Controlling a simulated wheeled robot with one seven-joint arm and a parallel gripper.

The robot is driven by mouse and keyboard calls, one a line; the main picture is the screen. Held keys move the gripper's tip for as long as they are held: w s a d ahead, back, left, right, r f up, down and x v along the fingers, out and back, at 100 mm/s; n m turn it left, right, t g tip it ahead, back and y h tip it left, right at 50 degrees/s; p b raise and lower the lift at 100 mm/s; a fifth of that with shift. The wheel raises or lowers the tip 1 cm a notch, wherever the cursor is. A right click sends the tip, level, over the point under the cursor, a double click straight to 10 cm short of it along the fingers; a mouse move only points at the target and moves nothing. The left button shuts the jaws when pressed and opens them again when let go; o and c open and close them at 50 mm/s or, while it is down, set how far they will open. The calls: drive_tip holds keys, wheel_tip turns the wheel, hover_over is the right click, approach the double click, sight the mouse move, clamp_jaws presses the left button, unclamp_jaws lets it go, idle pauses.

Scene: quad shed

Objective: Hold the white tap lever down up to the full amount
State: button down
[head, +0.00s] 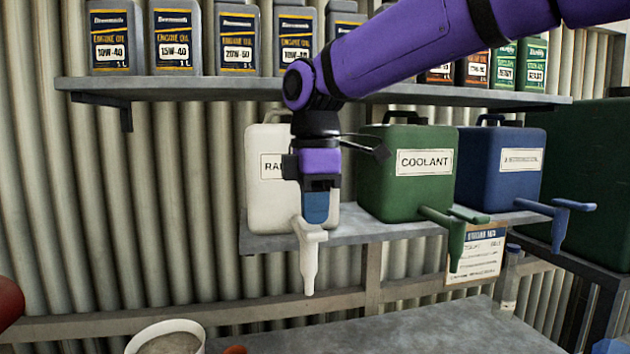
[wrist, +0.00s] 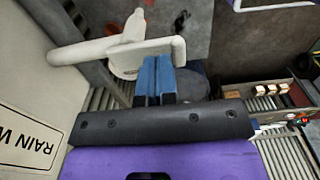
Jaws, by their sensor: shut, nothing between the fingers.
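The white tap (head: 309,262) sticks out from the front of the white container labelled "RAIN W…" (head: 266,190), with its spout pointing down. In the wrist view its pale lever (wrist: 160,47) lies just beyond my fingertips. My gripper (head: 316,218) points down directly above the tap. Its blue fingers (wrist: 155,62) are together with nothing between them. The tips look very close to the lever or touching it; I cannot tell which. In the head view my gripper hides part of the container and the top of the tap.
A green coolant container (head: 384,190) and a blue container (head: 484,175) with similar taps stand to the right on the same shelf. Oil bottles (head: 176,40) line the shelf above. A white bucket (head: 140,343) stands at the lower left. The grey bench (head: 420,330) is largely clear.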

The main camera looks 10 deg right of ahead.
sight(317, 231)
drive_tip(key=shift+f, duration=0.6)
drive_tip(key=t, duration=0.1)
drive_tip(key=f+t, duration=0.1)
drive_tip(key=shift+s+f+t, duration=0.1)
drive_tip(key=shift+s+t, duration=0.2)
drive_tip(key=shift+s, duration=0.05)
drive_tip(key=shift+f+t, duration=0.45)
drive_tip(key=shift+t, duration=0.25)
drive_tip(key=shift+r, duration=0.15)
idle(5.0)
drive_tip(key=shift+r, duration=0.7)
